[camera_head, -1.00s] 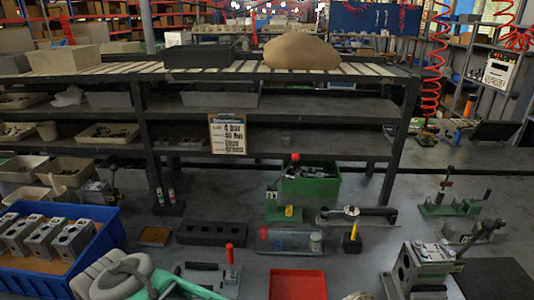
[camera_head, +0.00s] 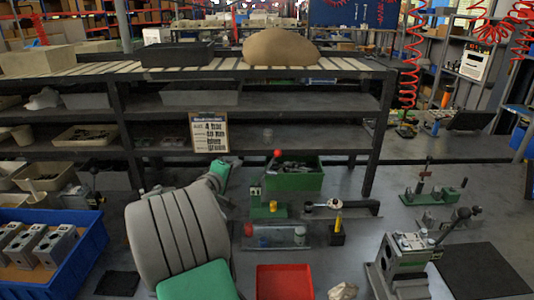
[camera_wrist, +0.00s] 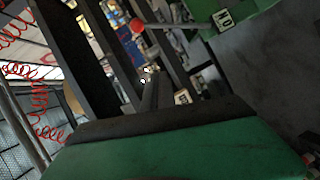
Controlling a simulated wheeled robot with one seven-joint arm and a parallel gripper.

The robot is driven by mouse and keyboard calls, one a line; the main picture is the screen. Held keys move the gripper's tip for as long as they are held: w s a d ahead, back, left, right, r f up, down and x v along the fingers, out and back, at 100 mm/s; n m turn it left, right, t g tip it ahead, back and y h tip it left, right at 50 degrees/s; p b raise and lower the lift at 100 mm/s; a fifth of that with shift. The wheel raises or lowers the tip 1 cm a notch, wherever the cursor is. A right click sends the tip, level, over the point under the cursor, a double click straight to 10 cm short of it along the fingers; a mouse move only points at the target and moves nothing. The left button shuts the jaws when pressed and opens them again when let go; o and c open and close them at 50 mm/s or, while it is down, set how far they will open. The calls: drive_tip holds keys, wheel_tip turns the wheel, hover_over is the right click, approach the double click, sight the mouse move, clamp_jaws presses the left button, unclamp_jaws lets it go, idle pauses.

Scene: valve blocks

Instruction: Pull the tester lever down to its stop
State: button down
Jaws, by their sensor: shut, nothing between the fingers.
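The tester is a green upright stand (camera_head: 256,200) in the middle of the bench. Its lever ends in a red ball (camera_head: 277,153), which is raised above the stand. In the wrist view the red ball (camera_wrist: 137,25) shows near the top, with a rod running right to a green body (camera_wrist: 235,12) with a white label. My gripper (camera_wrist: 150,78) looks shut and empty, its dark fingers pointing toward the lever area but apart from the ball. In the head view the green end of my arm is left of the tester; the fingertips are not clear there.
A green bin (camera_head: 300,178) stands just behind the tester. A clear-cylinder fixture (camera_head: 275,236) and a red tray (camera_head: 284,281) lie in front. A grey valve block fixture (camera_head: 405,260) is at the right, a blue crate (camera_head: 75,250) at the left. A dark shelf rack (camera_head: 375,150) rises behind.

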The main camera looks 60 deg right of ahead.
drive_tip(key=shift+s+d+r+g+h, duration=0.2)
drive_tip(key=shift+s+d+r, duration=0.1)
drive_tip(key=shift+s+d, duration=0.15)
drive_tip(key=shift+s+d+r+g+h, duration=0.25)
drive_tip(key=shift+s+d, duration=0.1)
drive_tip(key=shift+d, duration=0.15)
drive_tip(key=s+d+f+p, duration=0.1)
drive_tip(key=s+d+p, duration=0.2)
drive_tip(key=d, duration=0.8)
drive_tip(key=shift+s+f+p, duration=0.2)
drive_tip(key=shift+f+p, duration=0.1)
drive_tip(key=shift+p, duration=0.3)
